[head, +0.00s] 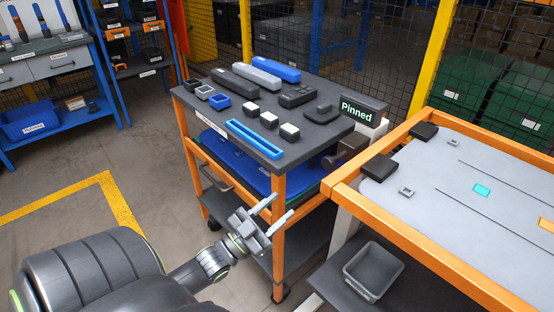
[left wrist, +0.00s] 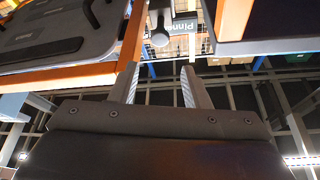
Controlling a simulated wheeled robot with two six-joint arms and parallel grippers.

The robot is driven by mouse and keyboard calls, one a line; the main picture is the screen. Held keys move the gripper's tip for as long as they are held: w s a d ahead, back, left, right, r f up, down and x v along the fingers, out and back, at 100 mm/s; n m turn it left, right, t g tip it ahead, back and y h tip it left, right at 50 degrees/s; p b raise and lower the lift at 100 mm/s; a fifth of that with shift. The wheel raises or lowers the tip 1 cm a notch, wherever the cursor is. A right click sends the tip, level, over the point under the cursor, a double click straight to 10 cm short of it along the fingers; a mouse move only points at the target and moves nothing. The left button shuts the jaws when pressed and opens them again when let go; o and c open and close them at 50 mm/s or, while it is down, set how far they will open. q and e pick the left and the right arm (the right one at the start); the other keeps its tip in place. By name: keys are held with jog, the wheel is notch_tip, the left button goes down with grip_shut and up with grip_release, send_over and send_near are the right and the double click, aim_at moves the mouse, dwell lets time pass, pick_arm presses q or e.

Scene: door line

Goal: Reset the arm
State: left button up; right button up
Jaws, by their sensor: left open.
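My left gripper (head: 268,217) is open and empty in the head view. It is in front of the orange-framed cart (head: 279,205), near its front right leg, below the top shelf. I cannot tell whether it touches the cart. In the left wrist view the two fingers of my left gripper (left wrist: 158,88) stand apart with nothing between them. My left arm comes in from the lower left. My right gripper is not in view.
The cart's dark top (head: 230,109) holds blue, grey and black parts and a "Pinned" sign (head: 357,110). An orange-edged table (head: 440,190) stands right, with a grey bin (head: 373,271) below. A blue workbench (head: 58,134) is at left. Open floor (head: 60,185) lies left of the cart.

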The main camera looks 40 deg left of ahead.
pick_arm(q)
jog(key=a+f+n+g+y+p, duration=0.1)
jog(key=a+f+n+g+y, duration=0.1)
jog(key=f, duration=0.6)
jog(key=a+f+n+g+y+p, duration=0.1)
jog(key=a+f+g+y, duration=0.15)
jog(key=f, duration=0.55)
jog(key=s+f+n+g+y+p, duration=0.1)
jog(key=s+f+g, duration=0.25)
jog(key=f, duration=0.45)
jog(key=s+f+n+g+y+p, duration=0.1)
jog(key=s+f+g, duration=0.3)
jog(key=f, duration=0.5)
jog(key=s+d+f+g, duration=0.3)
jog(key=s+f, duration=0.2)
jog(key=s, duration=0.3)
jog(key=s+d+f+g+h+p, duration=0.1)
jog(key=s+d+f+g, duration=0.2)
jog(key=s, duration=0.6)
jog(key=s+d+f+n+g, duration=0.1)
jog(key=s+d+f+g, duration=0.1)
jog(key=s+f, duration=0.5)
jog(key=shift+s+d+g+p, duration=0.35)
jog(key=shift+s+d+g, duration=0.05)
jog(key=shift+s+d, duration=0.45)
